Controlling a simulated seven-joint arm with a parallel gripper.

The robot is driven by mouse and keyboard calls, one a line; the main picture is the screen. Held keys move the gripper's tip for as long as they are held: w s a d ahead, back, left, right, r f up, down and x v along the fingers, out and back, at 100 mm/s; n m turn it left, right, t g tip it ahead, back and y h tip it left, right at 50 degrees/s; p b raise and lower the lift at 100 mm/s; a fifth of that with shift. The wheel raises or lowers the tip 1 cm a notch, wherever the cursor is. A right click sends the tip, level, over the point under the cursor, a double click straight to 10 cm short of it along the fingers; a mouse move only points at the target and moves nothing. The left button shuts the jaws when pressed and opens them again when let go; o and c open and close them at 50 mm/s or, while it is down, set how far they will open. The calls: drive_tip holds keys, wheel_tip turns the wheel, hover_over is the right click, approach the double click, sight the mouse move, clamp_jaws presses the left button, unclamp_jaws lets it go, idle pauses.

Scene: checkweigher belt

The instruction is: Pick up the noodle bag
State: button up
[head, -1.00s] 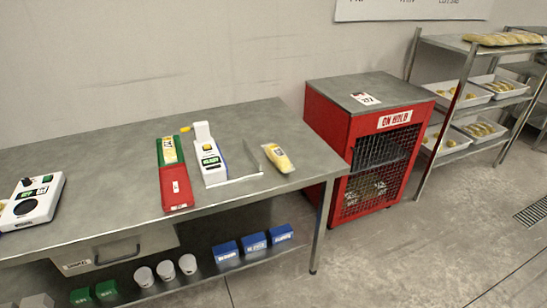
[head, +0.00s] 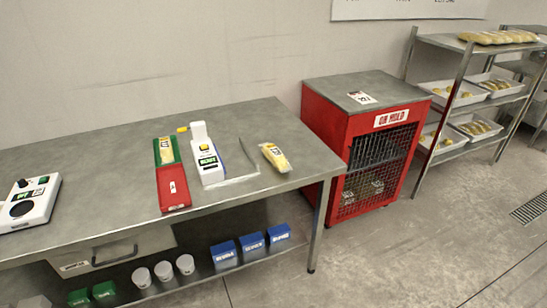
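A yellow noodle bag (head: 274,157) with a dark label lies near the right end of the steel table (head: 90,180), just right of a white sealer-like device (head: 206,158). A second yellow pack (head: 166,150) lies in the green part of a narrow green and red tray (head: 173,190), left of the device. I cannot tell from the picture which of the two the task means. My gripper is not in view.
A red cage cabinet marked ON HOLD (head: 343,125) stands right of the table. A steel rack (head: 437,80) holds trays and yellow bags. A white control box (head: 27,204) sits at the table's left. Blue boxes (head: 252,244) and white cups (head: 163,271) stand on the lower shelf.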

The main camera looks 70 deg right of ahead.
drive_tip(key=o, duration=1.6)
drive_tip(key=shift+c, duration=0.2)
